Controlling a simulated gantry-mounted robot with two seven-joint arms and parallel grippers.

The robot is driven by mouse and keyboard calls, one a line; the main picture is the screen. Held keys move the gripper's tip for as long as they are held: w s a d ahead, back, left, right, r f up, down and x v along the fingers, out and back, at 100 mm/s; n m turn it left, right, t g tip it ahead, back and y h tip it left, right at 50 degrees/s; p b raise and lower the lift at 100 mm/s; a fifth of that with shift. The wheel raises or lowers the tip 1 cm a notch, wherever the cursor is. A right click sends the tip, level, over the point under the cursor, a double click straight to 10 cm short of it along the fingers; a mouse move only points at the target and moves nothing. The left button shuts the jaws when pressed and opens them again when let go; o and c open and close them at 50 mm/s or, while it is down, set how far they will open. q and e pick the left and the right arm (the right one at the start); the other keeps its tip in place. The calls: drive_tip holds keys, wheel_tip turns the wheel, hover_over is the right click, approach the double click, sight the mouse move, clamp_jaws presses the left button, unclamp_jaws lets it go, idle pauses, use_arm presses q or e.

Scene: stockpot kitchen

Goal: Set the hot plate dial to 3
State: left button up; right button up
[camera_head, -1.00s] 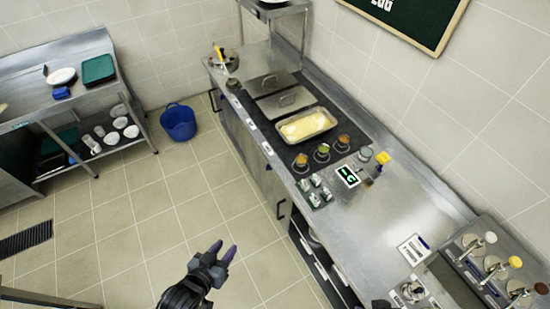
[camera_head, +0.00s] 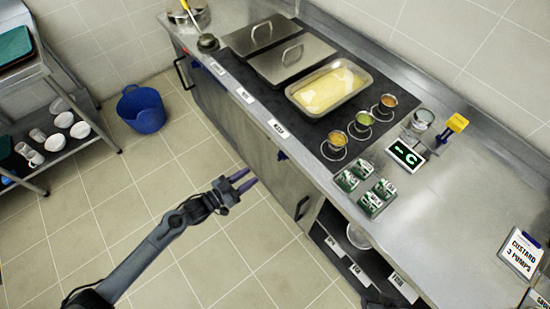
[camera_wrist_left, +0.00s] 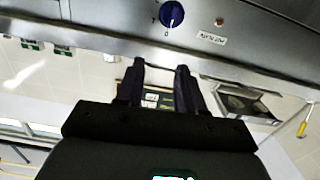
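A round blue dial (camera_wrist_left: 171,14) sits on the steel counter front at the top of the left wrist view. A 0 and a 1 are printed beside it; its white pointer mark appears to be toward the 0. A small label (camera_wrist_left: 211,38) is right of it. In the head view, the dial (camera_head: 282,155) is a small blue knob below the black hot plate (camera_head: 240,85). My left gripper (camera_head: 245,179) is open and empty, in front of the counter and apart from the dial. Its fingers (camera_wrist_left: 160,68) point toward the counter front. My right gripper is not in view.
A tray of yellow food (camera_head: 328,90) and lidded pans (camera_head: 290,62) sit on the hot plate. Small sauce cups (camera_head: 363,120) and green packets (camera_head: 370,195) are near its right end. A blue tub (camera_head: 141,110) stands on the floor. Floor before the counter is clear.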

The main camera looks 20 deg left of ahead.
sight(278, 156)
use_arm(q)
drive_tip(key=shift+m, duration=0.3)
drive_tip(key=shift+w+a+f+b+x, duration=0.1)
drive_tip(key=shift+a+f+b+x, duration=0.2)
drive_tip(key=shift+b+x, duration=1.3)
drive_tip(key=shift+w+a+f+b+x, duration=0.15)
drive_tip(key=shift+f+b+x, duration=0.25)
drive_tip(key=shift+x, duration=2.35)
drive_tip(key=shift+w+a+f+b+x, duration=0.1)
drive_tip(key=shift+a+f+b+x, duration=0.2)
drive_tip(key=shift+b+x, duration=1.3)
use_arm(e)
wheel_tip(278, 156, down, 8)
drive_tip(key=p, duration=0.1)
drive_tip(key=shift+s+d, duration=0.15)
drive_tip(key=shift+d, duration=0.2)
use_arm(q)
drive_tip(key=shift+w+d, duration=0.3)
drive_tip(key=shift+w, duration=0.15)
clamp_jaws()
